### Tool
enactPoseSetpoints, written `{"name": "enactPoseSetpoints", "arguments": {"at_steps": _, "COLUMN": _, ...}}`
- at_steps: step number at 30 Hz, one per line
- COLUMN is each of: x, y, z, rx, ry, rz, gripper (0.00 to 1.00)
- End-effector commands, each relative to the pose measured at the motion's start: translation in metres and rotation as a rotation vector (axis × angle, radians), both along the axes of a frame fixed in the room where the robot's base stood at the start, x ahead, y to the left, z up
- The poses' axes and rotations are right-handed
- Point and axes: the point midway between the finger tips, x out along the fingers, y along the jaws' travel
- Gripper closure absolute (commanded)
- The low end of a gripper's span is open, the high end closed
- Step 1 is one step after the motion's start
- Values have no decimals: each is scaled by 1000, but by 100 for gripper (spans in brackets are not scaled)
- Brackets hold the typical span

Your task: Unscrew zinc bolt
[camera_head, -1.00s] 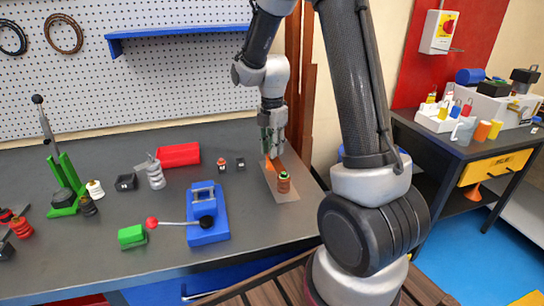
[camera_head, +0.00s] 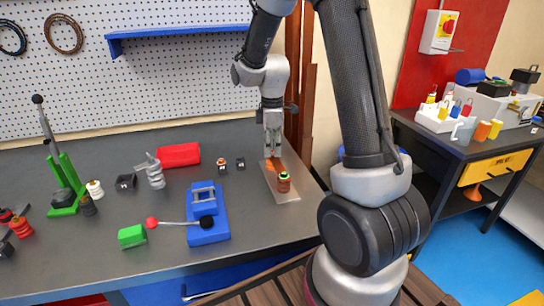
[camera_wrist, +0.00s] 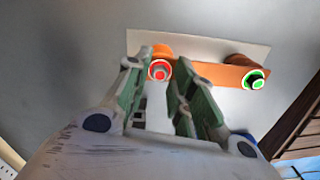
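A bolt head with a red-lit ring (camera_wrist: 159,71) sits on the orange post (camera_wrist: 162,51) at one end of an orange bar (camera_wrist: 215,74). A second, dark bolt head with a green-lit ring (camera_wrist: 255,80) is at the bar's other end, on a brown insulator (camera_head: 284,183). I cannot tell the bolts' metal. My gripper (camera_wrist: 157,66) points down at the red-ringed bolt, its green-padded fingers apart on either side of it in the wrist view. In the head view my gripper (camera_head: 272,155) is over the plate's far end and hides most of that post.
A pale plate (camera_head: 282,195) lies under the bar near the bench's right end. To the left are a blue bender with a red-knobbed lever (camera_head: 208,225), a red bin (camera_head: 179,155), a green block (camera_head: 131,236) and a green lever press (camera_head: 66,190). Brown uprights (camera_head: 307,90) stand behind my arm.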

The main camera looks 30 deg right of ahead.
Motion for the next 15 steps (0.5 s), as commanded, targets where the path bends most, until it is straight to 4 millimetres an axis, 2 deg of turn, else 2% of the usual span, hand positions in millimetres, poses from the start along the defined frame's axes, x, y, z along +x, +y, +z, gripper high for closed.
{"name": "enactPoseSetpoints", "arguments": {"at_steps": 7, "x": 0, "y": 0, "z": 0, "rx": 0, "ry": 0, "rz": -42, "gripper": 75}}
{"name": "enactPoseSetpoints", "arguments": {"at_steps": 15, "x": 0, "y": 0, "z": 0, "rx": 0, "ry": 0, "rz": -434, "gripper": 75}}
